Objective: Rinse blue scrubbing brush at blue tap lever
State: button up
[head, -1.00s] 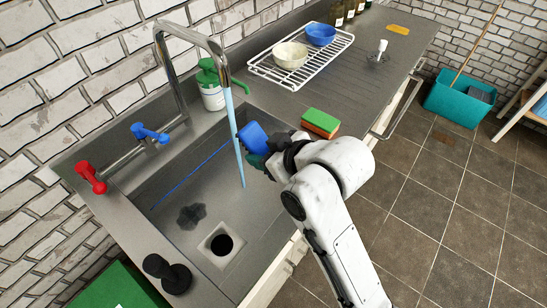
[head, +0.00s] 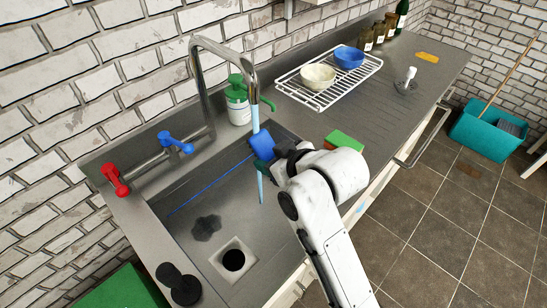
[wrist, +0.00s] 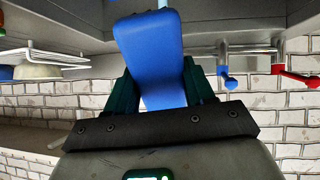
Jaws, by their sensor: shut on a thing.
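The blue scrubbing brush (head: 261,146) is held above the sink by my gripper (head: 265,162). In the wrist view the brush (wrist: 150,50) sits between the dark green fingers (wrist: 158,88), which are shut on it. In the head view the brush overlaps the pale blue water stream (head: 261,187) running from the tap spout (head: 250,80). The stream shows above and below the brush, and touches its edge in the wrist view. The blue tap lever (head: 176,145) is on the pipe at the back left of the sink, beside the red lever (head: 114,179).
A green-topped bottle (head: 238,105) stands behind the sink. A green sponge (head: 343,141) lies right of my gripper, partly hidden by my arm. A black stopper (head: 181,286) is at the front left. A thin blue line (head: 210,186) crosses the sink. A dish rack (head: 318,103) holds two bowls.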

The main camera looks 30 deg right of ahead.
jog(key=shift+d, duration=0.15)
jog(key=shift+w+d+p, duration=0.1)
jog(key=shift+d+p, duration=0.3)
jog(key=shift+d, duration=0.05)
jog(key=shift+a, duration=0.25)
dwell(0.3)
jog(key=shift+a, duration=0.35)
jog(key=shift+d+p, duration=0.15)
jog(key=shift+p, duration=0.2)
jog(key=shift+d, duration=0.45)
